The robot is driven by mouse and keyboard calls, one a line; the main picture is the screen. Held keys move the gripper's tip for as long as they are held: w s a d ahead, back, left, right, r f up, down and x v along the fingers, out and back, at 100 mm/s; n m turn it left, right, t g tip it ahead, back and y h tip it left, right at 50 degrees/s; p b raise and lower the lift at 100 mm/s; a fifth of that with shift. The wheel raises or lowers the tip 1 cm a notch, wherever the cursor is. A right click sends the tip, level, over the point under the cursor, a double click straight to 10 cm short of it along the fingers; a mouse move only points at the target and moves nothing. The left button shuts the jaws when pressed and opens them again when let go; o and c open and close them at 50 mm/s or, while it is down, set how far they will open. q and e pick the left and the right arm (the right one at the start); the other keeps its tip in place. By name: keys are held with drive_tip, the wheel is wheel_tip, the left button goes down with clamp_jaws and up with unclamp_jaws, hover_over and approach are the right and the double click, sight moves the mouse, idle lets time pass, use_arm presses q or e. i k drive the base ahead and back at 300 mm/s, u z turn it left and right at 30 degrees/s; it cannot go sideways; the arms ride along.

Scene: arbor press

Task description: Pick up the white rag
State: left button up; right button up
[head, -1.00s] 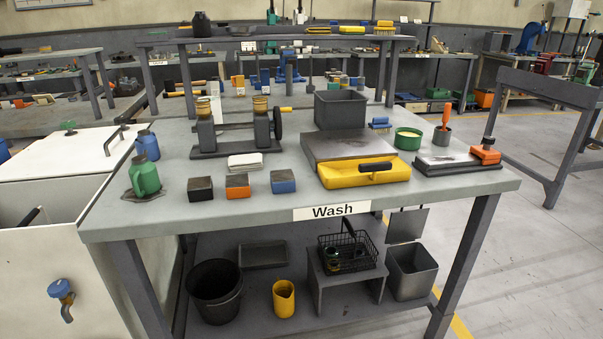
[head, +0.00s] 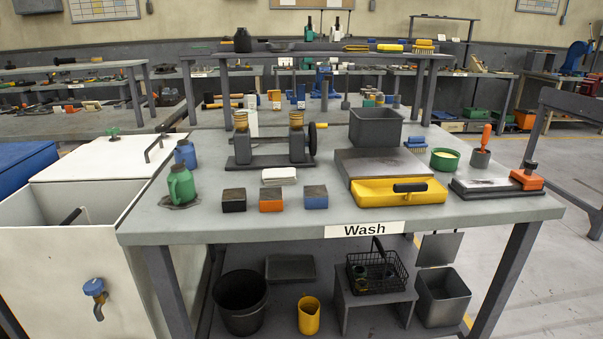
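The white rag (head: 279,176) lies folded on the grey wash table (head: 400,228), left of its middle. It sits behind a row of three small blocks and in front of a dark stand with two posts. Nothing covers it. Neither of my grippers shows in the head view.
Black (head: 234,200), orange (head: 271,199) and blue (head: 315,197) blocks stand in front of the rag. The dark stand (head: 270,160) is behind it, a green jug (head: 181,185) to the left, a yellow tray (head: 400,191) to the right. A white sink unit (head: 60,240) adjoins the left side.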

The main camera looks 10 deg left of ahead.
sight(273, 176)
drive_tip(key=z, duration=3.35)
drive_tip(key=k, duration=1.45)
drive_tip(key=u, duration=0.9)
